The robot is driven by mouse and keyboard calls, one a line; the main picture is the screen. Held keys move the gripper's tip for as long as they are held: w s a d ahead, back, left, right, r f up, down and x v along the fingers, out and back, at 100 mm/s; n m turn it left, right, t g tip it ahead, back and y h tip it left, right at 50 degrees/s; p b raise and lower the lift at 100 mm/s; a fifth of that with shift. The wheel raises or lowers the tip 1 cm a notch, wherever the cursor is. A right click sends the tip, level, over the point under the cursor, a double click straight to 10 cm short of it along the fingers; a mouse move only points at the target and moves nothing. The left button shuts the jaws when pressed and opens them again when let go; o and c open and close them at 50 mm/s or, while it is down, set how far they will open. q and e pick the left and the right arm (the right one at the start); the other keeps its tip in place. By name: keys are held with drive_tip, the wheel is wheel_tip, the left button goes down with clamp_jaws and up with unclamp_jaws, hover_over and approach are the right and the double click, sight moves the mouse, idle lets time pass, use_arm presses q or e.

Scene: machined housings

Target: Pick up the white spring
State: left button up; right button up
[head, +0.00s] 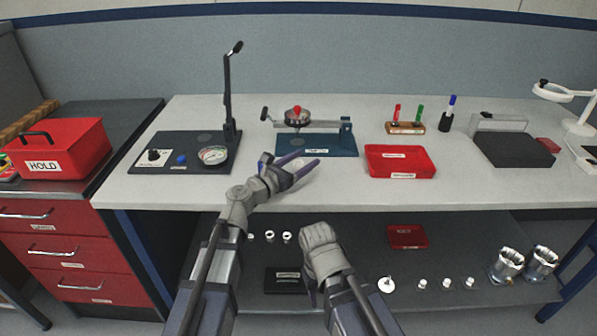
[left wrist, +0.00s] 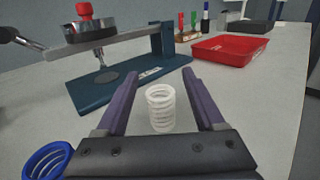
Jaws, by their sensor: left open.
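The white spring (left wrist: 160,108) stands upright on the light worktop in the left wrist view, between the two purple fingers of my left gripper (left wrist: 160,82). The fingers are apart, with a visible gap on each side of the spring. In the head view my left gripper (head: 291,167) is low over the front middle of the worktop, and I cannot make out the spring there. My right arm's wrist (head: 320,248) shows in front of the bench, below the worktop edge; its fingers cannot be made out.
A blue spring (left wrist: 46,161) is at the lower left of the wrist view. A blue press fixture (head: 318,146) stands just behind my left gripper. A red tray (head: 418,174) lies to its right, and a black lever fixture (head: 150,166) to its left. The front right worktop is clear.

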use_arm(q)
drive_tip(key=shift+x, duration=0.9)
clamp_jaws()
